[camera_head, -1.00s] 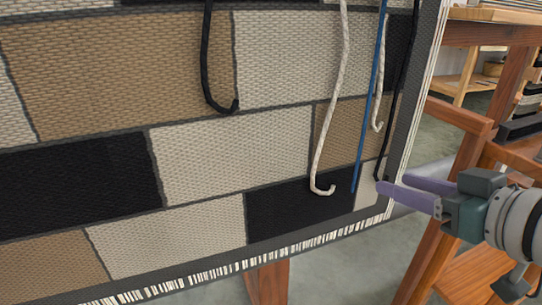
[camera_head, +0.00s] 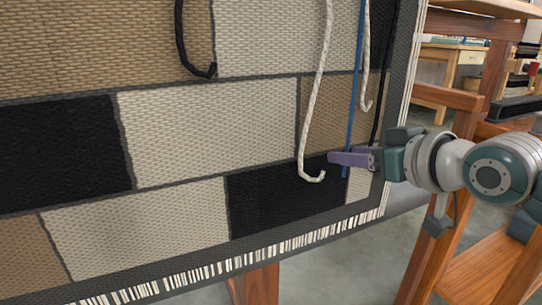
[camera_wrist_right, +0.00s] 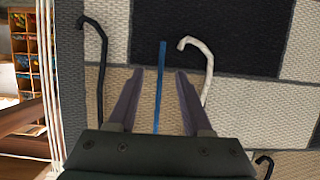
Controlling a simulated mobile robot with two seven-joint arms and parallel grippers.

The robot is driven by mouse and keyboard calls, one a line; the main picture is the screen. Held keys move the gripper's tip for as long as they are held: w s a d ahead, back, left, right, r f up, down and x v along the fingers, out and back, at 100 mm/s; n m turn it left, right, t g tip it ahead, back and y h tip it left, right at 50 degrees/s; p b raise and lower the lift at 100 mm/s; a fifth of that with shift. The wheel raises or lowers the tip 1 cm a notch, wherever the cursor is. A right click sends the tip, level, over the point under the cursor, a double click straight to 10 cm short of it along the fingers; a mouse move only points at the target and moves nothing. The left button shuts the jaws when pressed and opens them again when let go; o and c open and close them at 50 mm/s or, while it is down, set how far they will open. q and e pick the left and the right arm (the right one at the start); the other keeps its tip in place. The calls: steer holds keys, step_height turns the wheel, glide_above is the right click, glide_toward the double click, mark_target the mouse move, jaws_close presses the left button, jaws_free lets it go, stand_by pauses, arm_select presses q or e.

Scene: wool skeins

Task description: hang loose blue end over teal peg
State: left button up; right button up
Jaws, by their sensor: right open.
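The loose blue end (camera_head: 355,97) hangs straight down in front of the woven panel at its right side. In the right wrist view the blue end (camera_wrist_right: 160,85) lies between the two spread fingers. My right gripper (camera_head: 345,159) is at the lower part of the blue end, open around it and not closed on it. It also shows in the right wrist view (camera_wrist_right: 157,82), with its fingers pointing at the panel. The blue tip is just past the fingertips there. No teal peg shows in either view. My left gripper is not in view.
A white cord (camera_head: 318,95) with a hooked end hangs just left of the gripper. Another black cord (camera_head: 181,40) hangs further left. A wooden frame (camera_head: 430,240) stands at right.

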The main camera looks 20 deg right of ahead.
steer(key=shift+c, duration=0.6)
jaws_close()
stand_by(0.5)
